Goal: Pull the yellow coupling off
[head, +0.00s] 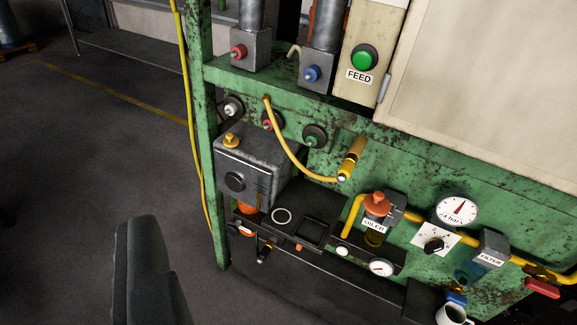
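The yellow coupling (353,158) is a short yellow cylinder with dark bands, tilted, in front of the green machine panel right of centre. A yellow hose (296,160) meets its lower end and loops up to the left, towards a port with a red part (271,120). Whether the coupling's upper end is seated on a fitting is too small to tell. My gripper (146,268) shows as a dark shape at the lower left, over the floor. It is well apart from the coupling, to its left and below in the picture. Its finger opening cannot be made out.
Black and green ports (315,136) sit left of the coupling. A grey box (248,170) and dark shelf (318,218) jut out below. An oiler (376,204), gauge (457,209) and yellow pipe stand lower right. The floor at left is clear.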

